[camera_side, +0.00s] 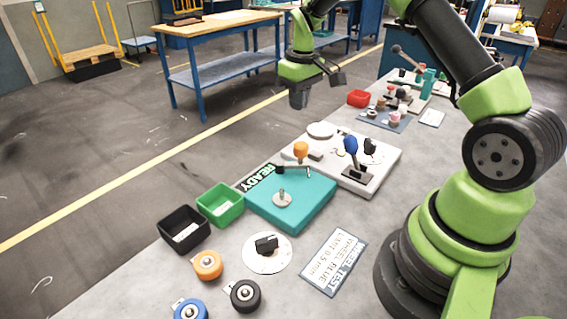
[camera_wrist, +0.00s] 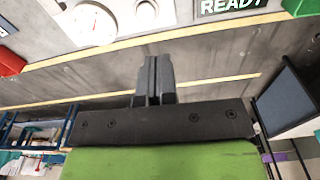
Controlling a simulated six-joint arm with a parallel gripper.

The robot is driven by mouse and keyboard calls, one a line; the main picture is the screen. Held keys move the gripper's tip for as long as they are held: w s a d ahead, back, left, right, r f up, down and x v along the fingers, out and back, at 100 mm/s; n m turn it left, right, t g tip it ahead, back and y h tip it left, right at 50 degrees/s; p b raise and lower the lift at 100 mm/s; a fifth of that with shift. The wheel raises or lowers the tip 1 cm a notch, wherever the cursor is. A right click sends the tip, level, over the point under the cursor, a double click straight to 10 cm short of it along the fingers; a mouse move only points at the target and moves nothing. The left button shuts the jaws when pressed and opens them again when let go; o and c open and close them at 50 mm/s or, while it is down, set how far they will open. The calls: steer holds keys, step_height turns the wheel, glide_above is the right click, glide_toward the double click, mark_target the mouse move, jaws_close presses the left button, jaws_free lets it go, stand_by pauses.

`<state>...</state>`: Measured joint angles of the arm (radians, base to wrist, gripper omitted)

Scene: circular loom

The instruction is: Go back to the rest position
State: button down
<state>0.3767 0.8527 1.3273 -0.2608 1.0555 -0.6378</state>
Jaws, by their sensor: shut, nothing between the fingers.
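My gripper (camera_side: 299,100) hangs high at the upper middle of the side view, pointing down beyond the bench's far edge. In the wrist view its two dark fingers (camera_wrist: 153,80) are together with no gap and hold nothing. Under and beside it on the bench is the teal block (camera_side: 305,205) with a crank and a pale round knob. The grey-white panel (camera_side: 375,180) behind it carries a blue-topped lever (camera_side: 351,146) and an orange knob (camera_side: 300,149). The gripper touches none of these.
A green bin (camera_side: 220,204) and a black bin (camera_side: 183,229) stand at the bench edge. Orange (camera_side: 208,265), blue (camera_side: 190,310) and black (camera_side: 245,295) wheels lie in front, near a printed card (camera_side: 334,262). A red bin (camera_side: 359,98) stands farther back. Space around the gripper is clear.

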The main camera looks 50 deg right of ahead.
steer(key=s+a+r+m+t, duration=0.1)
steer(key=s+a+r+t, duration=0.1)
steer(key=s+a+r, duration=0.45)
steer(key=s+a+r+m+t, duration=0.15)
steer(key=a+r, duration=0.25)
steer(key=r, duration=0.5)
steer(key=s+a+t+y, duration=0.1)
steer(key=s+a, duration=0.2)
steer(key=s, duration=0.4)
steer(key=s+a+r+m+t+y, duration=0.1)
steer(key=s+a+t, duration=0.1)
steer(key=s, duration=0.6)
steer(key=shift+a+r, duration=0.3)
steer(key=shift+a, duration=0.5)
steer(key=c, duration=1.8)
jaws_free()
steer(key=shift+c, duration=0.2)
